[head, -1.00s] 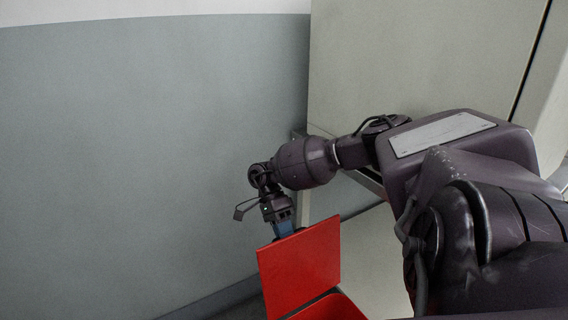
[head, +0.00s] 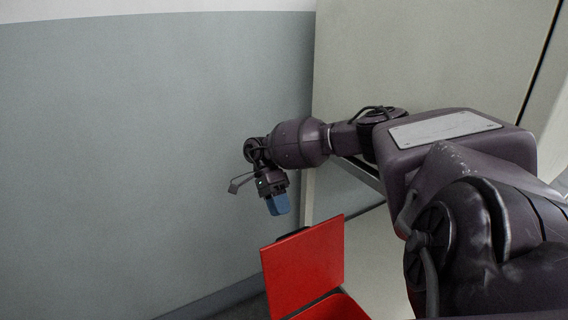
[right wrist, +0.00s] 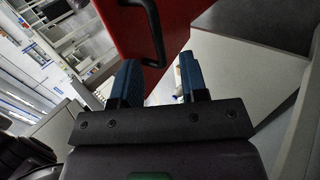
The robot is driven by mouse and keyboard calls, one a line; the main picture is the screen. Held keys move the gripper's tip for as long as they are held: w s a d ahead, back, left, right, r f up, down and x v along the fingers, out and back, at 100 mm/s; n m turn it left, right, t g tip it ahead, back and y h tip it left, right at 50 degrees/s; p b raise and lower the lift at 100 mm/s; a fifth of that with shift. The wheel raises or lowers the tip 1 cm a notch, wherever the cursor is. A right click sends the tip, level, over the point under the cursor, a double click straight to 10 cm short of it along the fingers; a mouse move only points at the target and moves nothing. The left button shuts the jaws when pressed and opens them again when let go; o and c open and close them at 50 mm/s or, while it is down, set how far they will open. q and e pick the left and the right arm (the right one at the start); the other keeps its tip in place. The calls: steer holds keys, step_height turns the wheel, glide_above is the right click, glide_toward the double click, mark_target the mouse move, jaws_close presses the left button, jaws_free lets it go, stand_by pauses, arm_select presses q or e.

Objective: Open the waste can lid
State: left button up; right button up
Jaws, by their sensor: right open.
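The red waste can lid (head: 303,268) stands raised and steep in the head view. The red can body (head: 334,307) shows below it, cut off by the bottom edge. A dark handle (head: 292,235) peeks over the lid's top edge; in the right wrist view the black handle (right wrist: 157,30) lies on the red lid (right wrist: 192,14). My right gripper (head: 278,207), with blue fingers, hangs just above and behind the lid's top edge, apart from it. In the right wrist view my right gripper (right wrist: 160,68) is open and empty, its fingers spread near the handle. My left gripper is out of view.
A grey wall (head: 130,150) rises behind and to the left of the can. A beige cabinet (head: 430,60) stands to the right, behind my right arm. There is open space above the lid and to its left.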

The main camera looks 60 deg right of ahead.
steer(key=v, duration=0.3)
steer(key=shift+w+d+r, duration=0.1)
steer(key=shift+w+r, duration=0.05)
stand_by(0.5)
